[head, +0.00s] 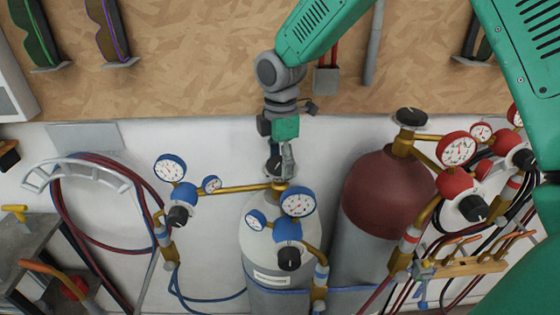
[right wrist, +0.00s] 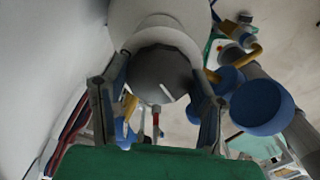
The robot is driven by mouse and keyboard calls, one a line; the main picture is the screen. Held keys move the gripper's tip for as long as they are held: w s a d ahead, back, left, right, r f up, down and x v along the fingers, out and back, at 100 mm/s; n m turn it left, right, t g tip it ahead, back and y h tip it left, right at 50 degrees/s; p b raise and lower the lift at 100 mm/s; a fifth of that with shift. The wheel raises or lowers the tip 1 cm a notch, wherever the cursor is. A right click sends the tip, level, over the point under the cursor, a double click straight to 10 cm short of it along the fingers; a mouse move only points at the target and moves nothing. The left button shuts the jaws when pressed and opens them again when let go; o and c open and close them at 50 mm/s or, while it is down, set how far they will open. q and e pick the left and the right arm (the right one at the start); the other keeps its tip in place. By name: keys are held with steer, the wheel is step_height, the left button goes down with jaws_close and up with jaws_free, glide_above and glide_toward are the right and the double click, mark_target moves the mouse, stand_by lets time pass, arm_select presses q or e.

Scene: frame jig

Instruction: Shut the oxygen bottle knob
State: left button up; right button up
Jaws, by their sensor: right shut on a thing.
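The oxygen bottle (head: 262,240) has a pale rounded top and blue gauges and stands upright in the lower middle of the head view. Its dark knob (head: 272,165) sits on top of the brass valve, partly hidden by my right gripper (head: 282,163). In the right wrist view the round grey knob (right wrist: 160,72) lies between the two fingers of my right gripper (right wrist: 158,80), which is shut on it. My left gripper is not in view.
Blue-rimmed gauges (head: 297,202) and brass pipes crowd around the valve. A dark red-topped bottle (head: 385,185) with red gauges (head: 457,149) stands to the right. Hoses hang on a rack (head: 75,172) at left. A wooden board (head: 170,65) covers the wall above.

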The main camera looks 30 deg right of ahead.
steer(key=m, duration=0.4)
steer(key=shift+w+r+m, duration=0.25)
steer(key=shift+m, duration=0.05)
steer(key=m, duration=0.3)
steer(key=shift+m, duration=0.4)
steer(key=m, duration=1.9)
steer(key=shift+f+m, duration=0.1)
steer(key=shift+m, duration=1.7)
steer(key=shift+s, duration=0.1)
